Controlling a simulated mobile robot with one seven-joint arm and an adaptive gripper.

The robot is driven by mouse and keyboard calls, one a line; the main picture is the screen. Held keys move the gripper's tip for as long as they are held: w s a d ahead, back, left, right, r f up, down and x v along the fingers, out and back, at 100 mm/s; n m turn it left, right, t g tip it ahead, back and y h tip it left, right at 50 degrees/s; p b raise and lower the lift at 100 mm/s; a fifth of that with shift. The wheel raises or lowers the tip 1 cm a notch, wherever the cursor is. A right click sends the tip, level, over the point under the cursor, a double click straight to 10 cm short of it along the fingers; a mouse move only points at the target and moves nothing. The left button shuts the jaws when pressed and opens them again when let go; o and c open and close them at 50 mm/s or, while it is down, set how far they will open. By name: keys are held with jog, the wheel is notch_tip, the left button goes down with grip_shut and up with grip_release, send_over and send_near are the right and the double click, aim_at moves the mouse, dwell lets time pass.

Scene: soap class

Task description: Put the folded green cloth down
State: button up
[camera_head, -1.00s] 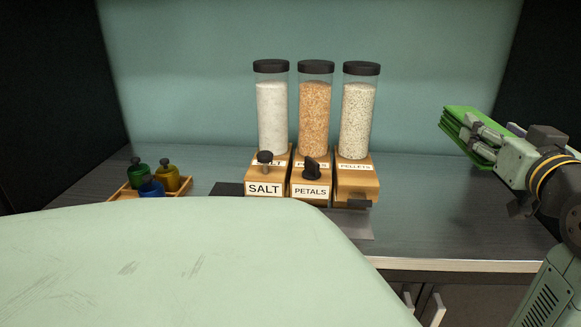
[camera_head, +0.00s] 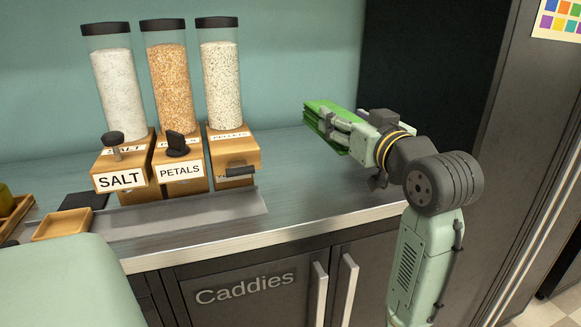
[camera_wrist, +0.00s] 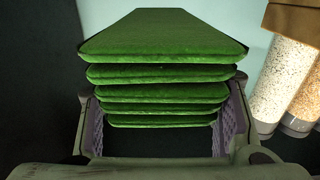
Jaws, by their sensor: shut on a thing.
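The folded green cloth (camera_head: 324,122) is in my gripper (camera_head: 336,126), to the right of the dispensers in the head view. In the wrist view the cloth (camera_wrist: 164,42) shows as several stacked green layers between the two finger pads. My gripper is shut on it. The cloth appears over the right part of the counter (camera_head: 290,180); I cannot tell whether its underside touches the counter.
Three dispensers stand left of the cloth: salt (camera_head: 118,95), petals (camera_head: 166,90) and pellets (camera_head: 221,85). A small wooden tray (camera_head: 62,224) sits at the front left. A dark cabinet wall (camera_head: 430,70) bounds the right. Counter between pellets and my gripper is clear.

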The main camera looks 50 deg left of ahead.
notch_tip(320, 180, down, 10)
jog(key=shift+r, duration=0.15)
dwell(0.3)
jog(key=o, duration=1.3)
